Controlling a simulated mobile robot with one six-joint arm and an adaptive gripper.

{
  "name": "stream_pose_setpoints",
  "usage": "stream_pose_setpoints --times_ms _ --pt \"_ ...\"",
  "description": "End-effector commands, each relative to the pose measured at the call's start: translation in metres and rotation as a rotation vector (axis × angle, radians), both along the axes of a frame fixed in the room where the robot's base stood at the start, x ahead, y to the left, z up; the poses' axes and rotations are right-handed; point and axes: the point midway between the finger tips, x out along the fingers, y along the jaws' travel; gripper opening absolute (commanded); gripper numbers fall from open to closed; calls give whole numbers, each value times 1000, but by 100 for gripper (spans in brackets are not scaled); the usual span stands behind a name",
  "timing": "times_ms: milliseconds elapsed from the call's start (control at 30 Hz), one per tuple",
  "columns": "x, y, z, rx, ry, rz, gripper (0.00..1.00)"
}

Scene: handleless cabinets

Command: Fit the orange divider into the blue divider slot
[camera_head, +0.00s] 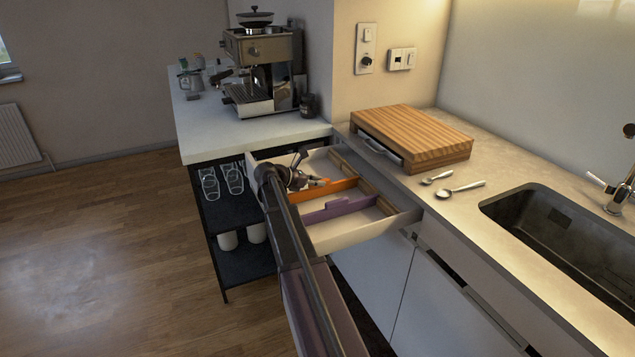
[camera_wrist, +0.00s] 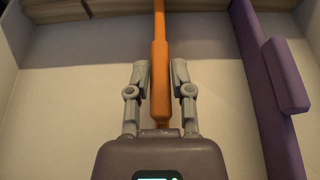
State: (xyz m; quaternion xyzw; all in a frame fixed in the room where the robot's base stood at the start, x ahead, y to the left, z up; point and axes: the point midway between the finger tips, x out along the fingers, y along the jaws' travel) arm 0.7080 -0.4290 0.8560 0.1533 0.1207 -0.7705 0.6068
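The orange divider (camera_head: 332,190) stands in the open drawer (camera_head: 349,234) and spans it lengthwise in the wrist view (camera_wrist: 160,62). Its thicker grip part lies between the two fingers of my gripper (camera_wrist: 159,72). The fingers are apart, one on each side, with a narrow gap to the divider visible. In the head view my gripper (camera_head: 314,182) is low inside the drawer at the orange divider, partly covering it. A purple divider (camera_head: 340,208) stands to the right, also in the wrist view (camera_wrist: 262,85). I see no blue slot marking in either view.
Wooden strips (camera_head: 369,191) run along the drawer's back. A wooden board (camera_head: 414,135) and spoons (camera_head: 461,189) lie on the counter above, beside a sink (camera_head: 560,235). A coffee machine (camera_head: 262,75) stands on the left counter. Pale drawer floor (camera_wrist: 85,95) is bare left of the orange divider.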

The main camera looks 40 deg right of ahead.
Motion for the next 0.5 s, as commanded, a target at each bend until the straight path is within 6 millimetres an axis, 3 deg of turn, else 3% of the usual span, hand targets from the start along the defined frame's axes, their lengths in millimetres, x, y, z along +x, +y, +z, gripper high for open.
stream_pose_setpoints --times_ms 33,100,500 --pt "0 0 0 0 0 0 52" --pt "0 0 0 0 0 0 65" --pt "0 0 1 0 0 0 65"
